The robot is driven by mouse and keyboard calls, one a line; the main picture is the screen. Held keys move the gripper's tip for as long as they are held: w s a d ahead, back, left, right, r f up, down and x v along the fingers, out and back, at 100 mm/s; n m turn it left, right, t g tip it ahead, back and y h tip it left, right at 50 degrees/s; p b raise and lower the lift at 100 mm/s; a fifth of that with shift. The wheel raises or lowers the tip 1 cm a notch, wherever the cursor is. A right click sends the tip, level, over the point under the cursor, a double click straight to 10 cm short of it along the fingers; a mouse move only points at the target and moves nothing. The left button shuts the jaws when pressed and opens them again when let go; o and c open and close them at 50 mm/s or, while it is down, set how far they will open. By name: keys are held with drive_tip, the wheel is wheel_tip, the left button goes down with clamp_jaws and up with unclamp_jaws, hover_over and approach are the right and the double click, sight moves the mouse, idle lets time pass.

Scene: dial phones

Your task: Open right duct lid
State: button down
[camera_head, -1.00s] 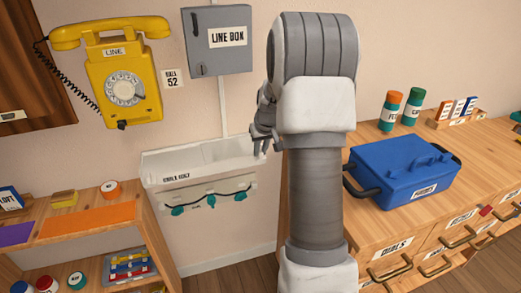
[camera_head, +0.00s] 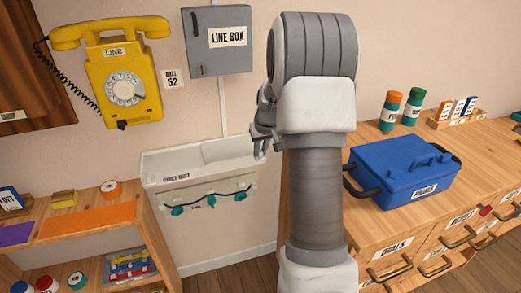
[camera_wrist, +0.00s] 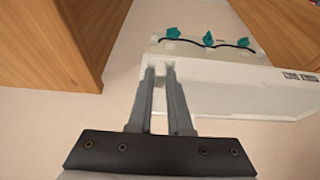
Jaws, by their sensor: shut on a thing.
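The white cable duct (camera_head: 165,180) is fixed low on the wall. Its right part (camera_head: 228,150) has a visible seam with the left part, but I cannot tell how far its lid is raised. My gripper (camera_head: 262,143) is at the duct's right end, partly hidden behind my arm in the head view. In the wrist view my gripper (camera_wrist: 160,72) has its two fingers close together at the edge of the white duct (camera_wrist: 235,85). They are shut on a small pale piece between the tips, which appears to be the right duct lid's edge.
A cable with teal knobs (camera_head: 178,211) runs below the duct. A grey line box (camera_head: 220,55) and yellow phone (camera_head: 122,80) hang above. A wooden shelf (camera_head: 90,240) stands left; a drawer cabinet (camera_head: 400,235) with a blue case (camera_head: 405,170) stands right.

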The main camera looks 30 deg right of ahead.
idle(0.3)
drive_tip(key=w+a, duration=0.1)
drive_tip(key=a, duration=0.4)
drive_tip(key=w+a+p, duration=0.1)
drive_tip(key=w+a, duration=0.1)
drive_tip(key=a, duration=0.4)
drive_tip(key=w+a, duration=0.1)
drive_tip(key=a, duration=0.5)
drive_tip(key=shift+w+a+p, duration=0.25)
drive_tip(key=shift+p, duration=0.15)
drive_tip(key=c, duration=0.8)
unclamp_jaws()
drive_tip(key=shift+c, duration=0.2)
drive_tip(key=shift+r, duration=0.1)
drive_tip(key=p+v, duration=0.3)
drive_tip(key=v, duration=1.4)
drive_tip(key=shift+r, duration=0.15)
